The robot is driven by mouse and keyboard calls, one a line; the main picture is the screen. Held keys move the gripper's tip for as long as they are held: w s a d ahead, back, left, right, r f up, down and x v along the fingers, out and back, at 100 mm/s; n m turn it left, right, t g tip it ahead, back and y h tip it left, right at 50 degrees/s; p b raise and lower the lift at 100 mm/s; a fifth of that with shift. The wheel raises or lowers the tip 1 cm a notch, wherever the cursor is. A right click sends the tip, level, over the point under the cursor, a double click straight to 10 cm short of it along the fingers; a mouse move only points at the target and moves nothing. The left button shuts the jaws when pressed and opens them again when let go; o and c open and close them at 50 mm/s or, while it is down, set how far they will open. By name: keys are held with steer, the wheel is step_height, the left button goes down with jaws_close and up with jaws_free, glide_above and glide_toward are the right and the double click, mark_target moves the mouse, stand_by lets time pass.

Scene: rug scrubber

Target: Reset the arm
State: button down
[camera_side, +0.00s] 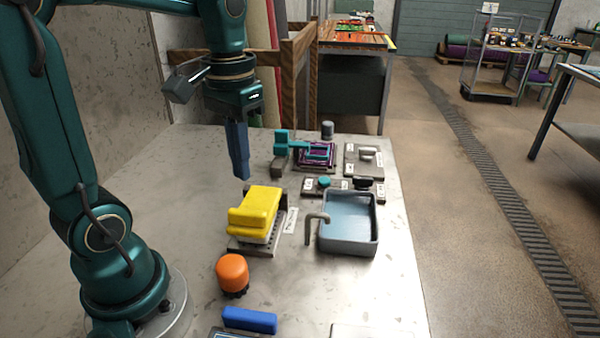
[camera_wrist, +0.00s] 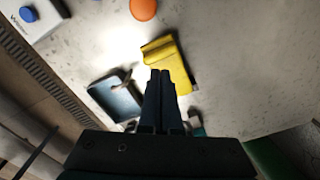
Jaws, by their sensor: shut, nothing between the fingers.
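My gripper (camera_side: 241,176) points down above the table, shut and empty, up and to the left of the yellow block. In the wrist view my gripper (camera_wrist: 161,73) shows as two dark fingers close together. The yellow block (camera_side: 255,208) lies on a grey perforated stand, with a small label beside it. It also shows in the wrist view (camera_wrist: 170,62), just beyond the fingertips. The fingers are apart from everything on the table.
A grey basin (camera_side: 348,248) of bluish water with a bent spout stands right of the block. An orange knob (camera_side: 232,270) and blue block (camera_side: 249,320) are in front. A teal clamp-like fixture (camera_side: 300,147) stands behind. The table's left side is bare.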

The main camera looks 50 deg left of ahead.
steer(key=s+d+m+t, duration=0.3)
steer(key=s+d+t, duration=0.1)
steer(key=d+t, duration=0.1)
steer(key=shift+s+d+f+t, duration=0.3)
steer(key=shift+d+f, duration=0.05)
steer(key=shift+d, duration=0.55)
